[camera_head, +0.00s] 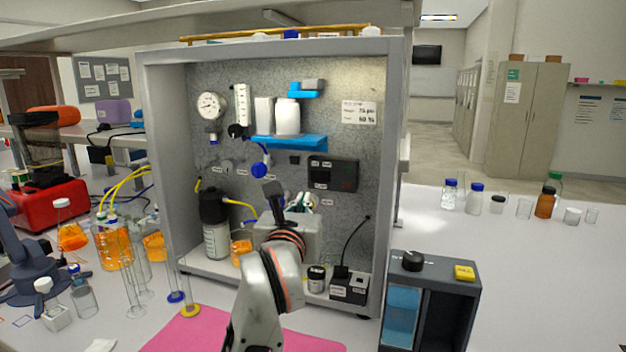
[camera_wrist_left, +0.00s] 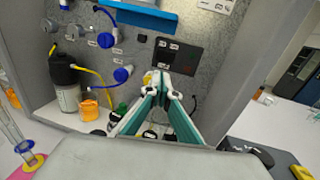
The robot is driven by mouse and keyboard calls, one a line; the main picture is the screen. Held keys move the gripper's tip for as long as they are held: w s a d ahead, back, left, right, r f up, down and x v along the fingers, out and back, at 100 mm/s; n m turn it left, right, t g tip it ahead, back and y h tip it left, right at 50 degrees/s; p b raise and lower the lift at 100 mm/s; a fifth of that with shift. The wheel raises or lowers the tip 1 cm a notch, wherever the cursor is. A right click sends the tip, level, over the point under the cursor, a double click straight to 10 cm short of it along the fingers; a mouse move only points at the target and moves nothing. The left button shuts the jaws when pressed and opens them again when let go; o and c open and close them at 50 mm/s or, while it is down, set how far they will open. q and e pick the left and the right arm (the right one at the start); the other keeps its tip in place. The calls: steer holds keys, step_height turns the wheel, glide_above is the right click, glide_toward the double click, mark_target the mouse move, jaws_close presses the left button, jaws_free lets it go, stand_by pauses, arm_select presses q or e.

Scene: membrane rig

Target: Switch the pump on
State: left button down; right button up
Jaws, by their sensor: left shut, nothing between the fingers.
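My left gripper (camera_head: 303,201) is inside the open-fronted rig cabinet, in front of its speckled back panel. Its teal and white fingers (camera_wrist_left: 160,80) are together, with nothing between them. A dark control box (camera_head: 333,174) with small labels is on the back panel, just above and right of the fingertips. It also shows in the wrist view (camera_wrist_left: 177,57), right behind the fingertips. Whether they touch it cannot be told. A small black and white box (camera_head: 348,287) with a black cable is on the cabinet floor. Which unit is the pump is not readable. My right gripper is out of view.
A dark-topped bottle (camera_head: 215,228) stands on the cabinet floor at left. A blue shelf (camera_head: 289,141) holds white containers above. A grey box with a black knob (camera_head: 412,260) stands right of the cabinet. Glassware crowds the left; a pink mat (camera_head: 195,336) lies in front.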

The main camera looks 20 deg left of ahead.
mark_target(314, 176)
arm_select(q)
steer(key=w+b, duration=0.1)
steer(key=w, duration=0.3)
steer(key=w+a+b, duration=0.1)
steer(key=w, duration=0.3)
steer(key=w+a+b, duration=0.1)
steer(key=w, duration=0.3)
steer(key=shift+w+f+b, duration=0.15)
steer(key=shift+w+b, duration=0.15)
steer(key=shift+w, duration=0.1)
steer(key=shift+w+a, duration=0.15)
steer(key=shift+w, duration=0.4)
